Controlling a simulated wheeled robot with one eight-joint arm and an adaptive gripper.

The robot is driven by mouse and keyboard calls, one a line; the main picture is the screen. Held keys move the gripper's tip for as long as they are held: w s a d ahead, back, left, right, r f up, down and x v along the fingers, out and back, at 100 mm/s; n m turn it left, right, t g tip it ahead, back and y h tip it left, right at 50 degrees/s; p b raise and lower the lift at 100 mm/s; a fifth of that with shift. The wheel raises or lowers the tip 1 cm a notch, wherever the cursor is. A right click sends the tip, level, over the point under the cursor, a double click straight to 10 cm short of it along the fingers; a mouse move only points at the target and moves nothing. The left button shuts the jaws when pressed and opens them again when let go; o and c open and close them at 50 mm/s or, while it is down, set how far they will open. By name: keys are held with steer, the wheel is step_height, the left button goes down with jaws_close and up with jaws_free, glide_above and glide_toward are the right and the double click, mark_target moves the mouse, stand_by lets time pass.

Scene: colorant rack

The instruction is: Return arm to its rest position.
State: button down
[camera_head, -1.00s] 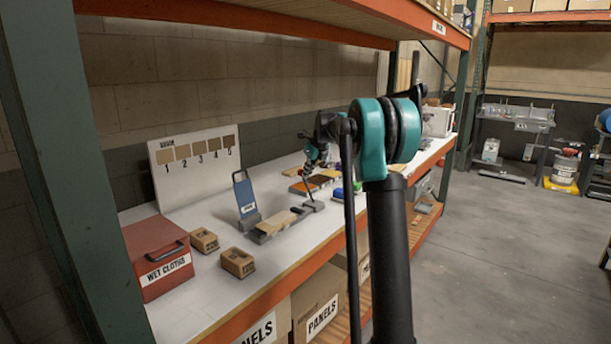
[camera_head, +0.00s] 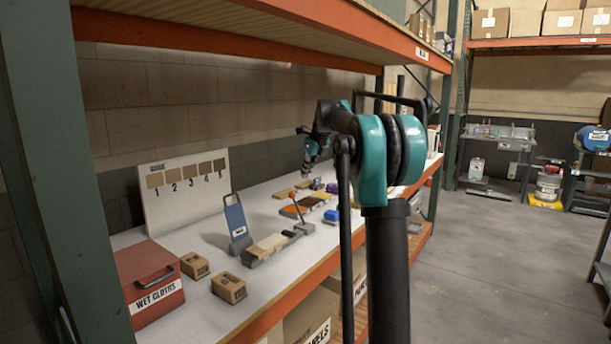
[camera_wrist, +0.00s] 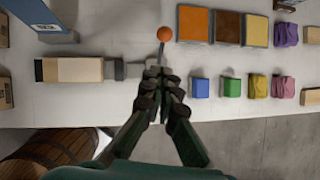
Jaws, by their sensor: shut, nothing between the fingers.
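My gripper (camera_wrist: 162,88) is shut and empty in the wrist view. Its fingertips show above the front edge of the white bench top (camera_wrist: 110,108), close to a lever tool with an orange ball knob (camera_wrist: 164,34). How far above the bench they are I cannot tell. In the head view my arm reaches over the shelf bay, with its teal joint in front. The fingertips are not clear there. The lever tool (camera_head: 292,198) stands on the bench beside a grey block with a wooden piece (camera_head: 267,245).
A red wet cloths box (camera_head: 148,283), two small cardboard boxes (camera_head: 229,287) and a blue panel (camera_head: 236,218) stand on the bench. Coloured boards (camera_wrist: 228,26) and small blocks (camera_wrist: 200,88) lie nearby. An upper shelf (camera_head: 330,40) overhangs. The floor (camera_head: 480,260) at right is clear.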

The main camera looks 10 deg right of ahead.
steer(key=s+f+n+h, duration=0.1)
steer(key=s+f+n, duration=0.8)
steer(key=s, duration=0.6)
steer(key=s+f+n, duration=1)
steer(key=s+f, duration=0.3)
steer(key=s, duration=0.3)
steer(key=s+f+n+h, duration=0.1)
steer(key=s+f+n, duration=0.9)
steer(key=s, duration=0.6)
steer(key=shift+f+g+h, duration=0.3)
steer(key=shift+f+g, duration=0.1)
steer(key=shift+f, duration=0.35)
steer(key=shift+d, duration=0.1)
